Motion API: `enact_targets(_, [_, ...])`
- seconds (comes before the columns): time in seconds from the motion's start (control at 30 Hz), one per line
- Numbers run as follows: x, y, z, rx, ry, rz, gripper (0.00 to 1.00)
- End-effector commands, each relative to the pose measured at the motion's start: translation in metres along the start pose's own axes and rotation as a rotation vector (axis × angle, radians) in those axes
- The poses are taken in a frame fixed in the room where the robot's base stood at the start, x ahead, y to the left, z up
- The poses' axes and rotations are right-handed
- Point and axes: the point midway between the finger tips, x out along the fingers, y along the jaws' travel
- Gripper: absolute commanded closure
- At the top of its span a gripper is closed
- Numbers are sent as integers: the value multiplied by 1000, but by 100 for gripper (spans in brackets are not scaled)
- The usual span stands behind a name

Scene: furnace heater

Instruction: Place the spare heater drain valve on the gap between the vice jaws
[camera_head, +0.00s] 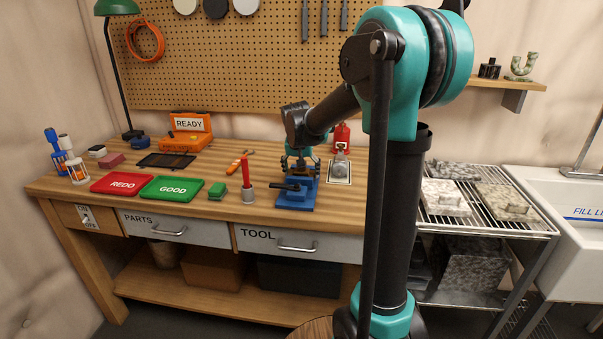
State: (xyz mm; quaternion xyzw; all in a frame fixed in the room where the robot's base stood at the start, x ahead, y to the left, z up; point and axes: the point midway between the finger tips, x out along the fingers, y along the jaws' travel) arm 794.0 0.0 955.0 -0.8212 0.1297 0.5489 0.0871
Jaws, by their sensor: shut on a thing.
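The blue vice (296,199) stands near the front edge of the wooden workbench, with a dark bar across its front. My gripper (299,165) is over the vice, pointing down, close above its jaw area. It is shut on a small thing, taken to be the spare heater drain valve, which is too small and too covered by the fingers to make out. The gap between the vice jaws is mostly hidden behind the gripper and vice parts. I cannot tell whether the held thing touches the jaws.
A red upright piece on a grey base (248,186) and a green block (217,190) stand left of the vice. Green GOOD (172,188) and red REDO (122,184) mats lie further left. A metal plate (340,171) and red bottle (341,137) are right of the vice.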

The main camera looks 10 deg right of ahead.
Motion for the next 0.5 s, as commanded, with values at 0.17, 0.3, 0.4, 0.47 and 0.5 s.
enact_targets(0.17, [3, 0, 1, 0, 1, 0, 78])
enact_targets(0.3, [3, 0, 1, 0, 0, 0, 78])
enact_targets(0.4, [5, 0, 2, 0, 0, 0, 78])
enact_targets(0.47, [5, 0, 2, 0, 0, 0, 17])
enact_targets(0.5, [5, 0, 2, 0, 0, 0, 12])
